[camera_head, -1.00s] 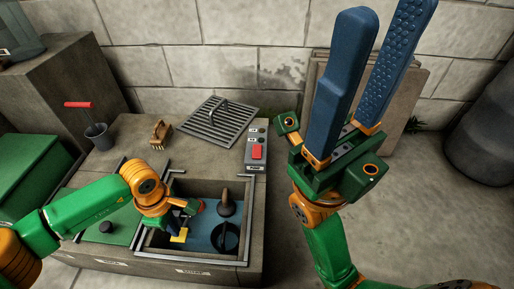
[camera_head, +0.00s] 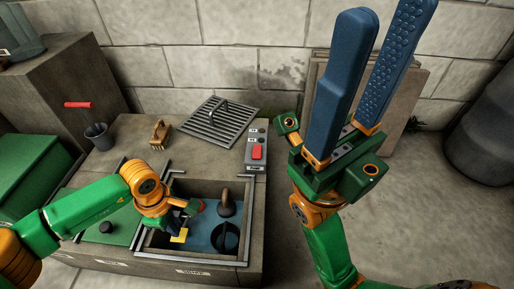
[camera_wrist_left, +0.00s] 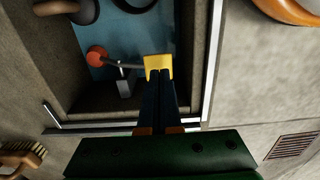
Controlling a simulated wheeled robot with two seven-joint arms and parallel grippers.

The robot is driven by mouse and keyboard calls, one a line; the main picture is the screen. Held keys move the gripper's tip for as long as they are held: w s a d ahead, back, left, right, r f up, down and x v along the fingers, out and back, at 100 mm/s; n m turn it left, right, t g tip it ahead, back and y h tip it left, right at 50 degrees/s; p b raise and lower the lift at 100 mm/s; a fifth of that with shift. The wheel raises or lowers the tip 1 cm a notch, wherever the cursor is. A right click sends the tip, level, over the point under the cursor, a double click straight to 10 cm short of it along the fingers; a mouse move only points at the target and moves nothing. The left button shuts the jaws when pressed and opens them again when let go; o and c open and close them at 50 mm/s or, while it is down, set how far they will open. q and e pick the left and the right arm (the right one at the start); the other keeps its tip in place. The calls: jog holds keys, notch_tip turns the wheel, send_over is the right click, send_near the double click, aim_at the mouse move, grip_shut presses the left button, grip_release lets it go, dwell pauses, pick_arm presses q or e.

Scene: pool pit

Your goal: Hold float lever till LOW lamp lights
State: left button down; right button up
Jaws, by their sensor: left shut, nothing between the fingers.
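The float lever shows in the left wrist view as a thin rod with a yellow end plate (camera_wrist_left: 158,64) and a red ball (camera_wrist_left: 97,56). The yellow plate (camera_head: 180,236) also shows in the head view, inside the open pit. My left gripper (camera_wrist_left: 160,84) is shut and empty, its blue fingertips at the plate; contact appears likely but is hard to tell. It reaches into the pit in the head view (camera_head: 176,226). A grey control box (camera_head: 256,164) has a red switch and two small lamps (camera_head: 262,135), both looking dark. My right gripper (camera_head: 368,80) is raised, fingers apart, empty.
Blue water (camera_head: 200,240) lies in the pit, with a dark round fitting (camera_head: 225,237) and a brown-handled item. Metal rails edge the pit.

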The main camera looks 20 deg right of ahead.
pick_arm(q)
jog(key=shift+f, duration=0.15)
dwell(0.3)
jog(key=shift+f+b, duration=1.6)
jog(key=shift+f, duration=0.15)
dwell(5.4)
